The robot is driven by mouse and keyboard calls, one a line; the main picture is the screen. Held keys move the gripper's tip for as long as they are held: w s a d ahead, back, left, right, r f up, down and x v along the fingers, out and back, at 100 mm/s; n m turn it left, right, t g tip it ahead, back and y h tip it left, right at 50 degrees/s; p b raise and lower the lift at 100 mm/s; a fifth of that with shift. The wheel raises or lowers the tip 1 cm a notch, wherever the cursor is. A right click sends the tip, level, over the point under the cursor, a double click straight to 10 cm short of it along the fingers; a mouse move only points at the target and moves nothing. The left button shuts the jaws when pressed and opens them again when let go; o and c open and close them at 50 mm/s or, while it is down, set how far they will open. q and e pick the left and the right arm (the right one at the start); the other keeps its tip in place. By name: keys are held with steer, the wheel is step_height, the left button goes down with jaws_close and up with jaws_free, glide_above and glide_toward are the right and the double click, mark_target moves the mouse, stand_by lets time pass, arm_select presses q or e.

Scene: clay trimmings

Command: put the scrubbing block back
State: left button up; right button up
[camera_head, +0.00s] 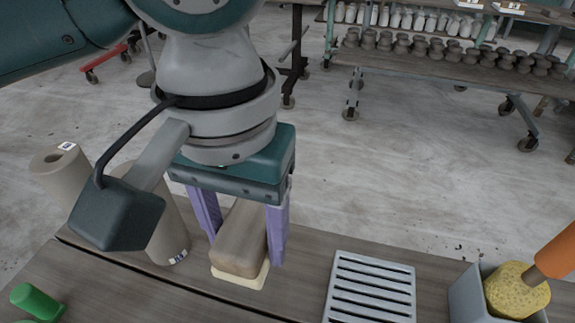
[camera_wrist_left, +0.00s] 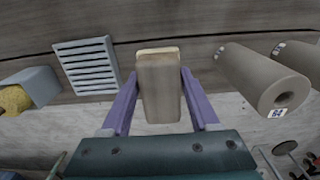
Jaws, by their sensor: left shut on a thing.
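The scrubbing block (camera_head: 240,240) is a brown wooden block with a thin cream layer on its underside. It is upright at the table's edge area in the head view, and it also shows in the left wrist view (camera_wrist_left: 160,90). My left gripper (camera_head: 247,252) comes down from above, with its purple fingers on either side of the block and shut on it. The cream underside is at or just above the wooden table (camera_head: 200,295); I cannot tell whether it touches. My right gripper is not in view.
A grey slatted rack (camera_head: 372,290) lies right of the block. Further right, a grey container (camera_head: 466,296) holds a yellow sponge (camera_head: 515,290) with an orange handle (camera_head: 556,252). Two grey-brown cylinders (camera_head: 62,175) stand left, beside a green object (camera_head: 36,300). Shelves (camera_head: 440,75) stand behind.

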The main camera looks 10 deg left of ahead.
mark_target(243, 227)
arm_select(q)
step_height(243, 227, down, 8)
steer(key=shift+f+b, duration=0.2)
steer(key=shift+b, duration=0.95)
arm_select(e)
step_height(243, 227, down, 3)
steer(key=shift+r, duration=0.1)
arm_select(q)
steer(key=shift+f, duration=0.1)
steer(key=o, duration=1.5)
steer(key=shift+c, duration=0.2)
step_height(243, 227, up, 12)
steer(key=p, duration=0.4)
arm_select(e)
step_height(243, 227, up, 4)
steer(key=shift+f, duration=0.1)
